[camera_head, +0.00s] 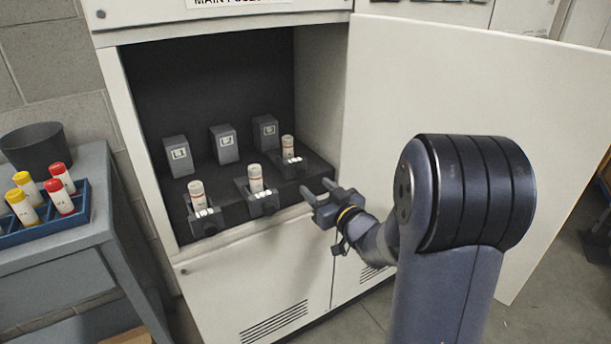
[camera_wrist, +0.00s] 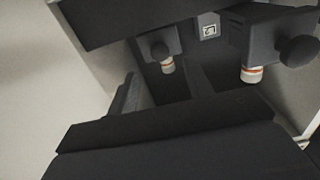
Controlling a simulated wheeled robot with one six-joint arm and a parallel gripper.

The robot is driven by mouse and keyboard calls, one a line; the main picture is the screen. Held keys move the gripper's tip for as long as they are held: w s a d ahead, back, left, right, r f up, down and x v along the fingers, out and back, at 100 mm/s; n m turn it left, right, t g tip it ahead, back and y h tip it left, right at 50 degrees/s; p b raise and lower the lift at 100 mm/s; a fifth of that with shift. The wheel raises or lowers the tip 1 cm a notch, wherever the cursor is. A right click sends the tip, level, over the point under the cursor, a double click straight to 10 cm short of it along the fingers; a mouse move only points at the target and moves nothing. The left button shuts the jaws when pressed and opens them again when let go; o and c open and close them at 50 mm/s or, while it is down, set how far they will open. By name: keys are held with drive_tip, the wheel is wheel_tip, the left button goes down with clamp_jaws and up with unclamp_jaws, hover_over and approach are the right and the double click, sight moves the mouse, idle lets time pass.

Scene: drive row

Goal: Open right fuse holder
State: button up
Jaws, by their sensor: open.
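Three grey fuse holders with upright white, red-marked fuses sit in a row in the open cabinet. The right fuse holder (camera_head: 293,171) sits further back than the middle holder (camera_head: 264,205) and the left holder (camera_head: 208,222). The right fuse (camera_head: 288,147) stands behind its front. My gripper (camera_head: 318,190) is open and empty, just in front and to the right of the right holder, apart from it.
Grey numbered blocks (camera_head: 224,144) stand behind the fuses. The open cabinet door (camera_head: 390,90) is close to my arm on the right. A grey side table (camera_head: 50,254) at left holds a blue rack (camera_head: 45,236) of red- and yellow-capped fuses and a dark bin (camera_head: 35,148).

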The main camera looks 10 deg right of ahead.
sight(302, 174)
drive_tip(key=x, duration=0.7)
drive_tip(key=shift+c, duration=0.6)
clamp_jaws()
